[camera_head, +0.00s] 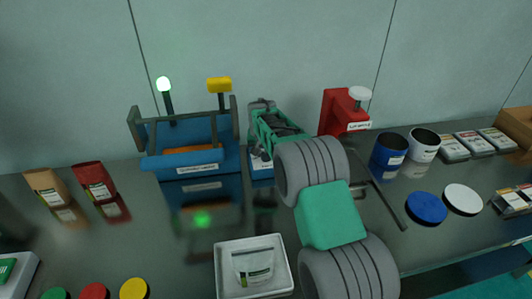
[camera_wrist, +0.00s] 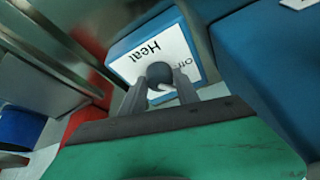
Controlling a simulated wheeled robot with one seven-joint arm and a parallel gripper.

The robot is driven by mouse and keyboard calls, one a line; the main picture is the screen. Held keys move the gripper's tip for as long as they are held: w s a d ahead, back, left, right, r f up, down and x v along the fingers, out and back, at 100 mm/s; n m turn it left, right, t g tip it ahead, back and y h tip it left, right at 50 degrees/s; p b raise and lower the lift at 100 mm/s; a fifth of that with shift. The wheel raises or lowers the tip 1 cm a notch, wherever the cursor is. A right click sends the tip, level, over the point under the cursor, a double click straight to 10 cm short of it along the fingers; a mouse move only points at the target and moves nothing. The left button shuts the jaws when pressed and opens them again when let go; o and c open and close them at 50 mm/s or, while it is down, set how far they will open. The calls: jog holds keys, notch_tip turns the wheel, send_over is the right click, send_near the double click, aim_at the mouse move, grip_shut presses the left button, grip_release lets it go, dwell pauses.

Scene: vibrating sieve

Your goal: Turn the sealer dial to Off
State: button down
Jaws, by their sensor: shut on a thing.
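The dial panel (camera_wrist: 183,49) is a white plate on a blue box, lettered "Heat" on the left and "Off" on the right. The dark round dial knob (camera_wrist: 159,72) sits between the two fingers of my gripper (camera_wrist: 160,88), which are shut on it. A pale mark shows on the knob's lower part; I cannot tell for sure which word it points to. In the head view the small blue-and-white box (camera_head: 260,168) is mostly hidden behind my gripper (camera_head: 263,148), and the knob is hidden there.
A red device (camera_head: 333,112) stands to the right, with blue (camera_head: 388,158) and white (camera_head: 424,146) cups nearby. A white tray (camera_head: 222,262) lies in front.

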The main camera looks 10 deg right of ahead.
jog(key=shift+d+n+b, duration=0.1)
jog(key=shift+n+b, duration=0.2)
jog(key=shift+b, duration=0.05)
jog(key=n+y+b, duration=0.1)
jog(key=n, duration=0.1)
jog(key=shift+d+n, duration=0.1)
jog(key=shift+n, duration=0.2)
jog(key=shift+d+n+y+b, duration=0.1)
jog(key=shift+n+y+b, duration=0.15)
jog(key=shift+n+y, duration=0.6)
jog(key=shift+n+y+b, duration=0.2)
jog(key=shift+n+y, duration=0.05)
jog(key=shift+n, duration=1.2)
jog(key=c, duration=0.9)
grip_release()
